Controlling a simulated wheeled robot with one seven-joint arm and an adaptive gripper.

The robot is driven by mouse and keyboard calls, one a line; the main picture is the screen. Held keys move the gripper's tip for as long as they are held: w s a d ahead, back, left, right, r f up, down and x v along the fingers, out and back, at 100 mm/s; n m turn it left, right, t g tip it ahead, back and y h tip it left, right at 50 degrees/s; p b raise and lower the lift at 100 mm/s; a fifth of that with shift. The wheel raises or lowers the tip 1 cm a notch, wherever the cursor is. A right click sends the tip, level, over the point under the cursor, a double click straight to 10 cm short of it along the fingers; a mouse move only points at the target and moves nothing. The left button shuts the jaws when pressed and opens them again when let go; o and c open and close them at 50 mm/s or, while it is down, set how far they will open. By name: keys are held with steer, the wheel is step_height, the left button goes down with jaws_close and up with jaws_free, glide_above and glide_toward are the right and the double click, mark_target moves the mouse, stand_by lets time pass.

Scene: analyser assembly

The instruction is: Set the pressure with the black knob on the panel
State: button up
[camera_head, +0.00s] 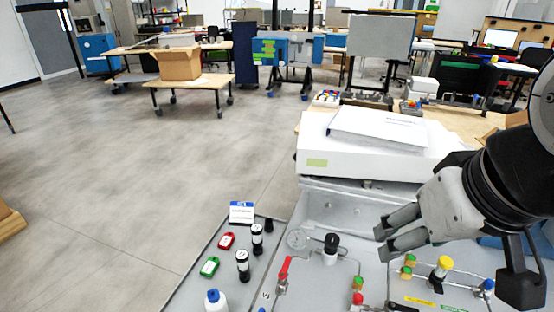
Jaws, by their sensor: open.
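The black knob (331,243) sits on top of a pale metal body on the grey panel (318,275), in the lower middle of the head view. A round gauge (298,238) is just to its left. My gripper (382,241) comes in from the right, with its fingers pointing left towards the knob. The fingers are apart and empty, with a gap in the picture between them and the knob. I cannot tell their height relative to the knob.
A red-handled valve (283,274) stands in front of the gauge, and a yellow knob (443,265) is below my gripper. A white analyser case (370,150) is behind the panel. Small bottles (243,265) and red and green tags (218,254) lie left.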

stand_by(0.4)
steer(key=n+g+p, duration=0.1)
steer(key=n+g, duration=0.4)
steer(key=n, duration=0.7)
glide_above(333, 238)
step_height(333, 238, down, 18)
step_height(333, 238, down, 13)
steer(key=shift+w+f, duration=0.1)
steer(key=c, duration=1.2)
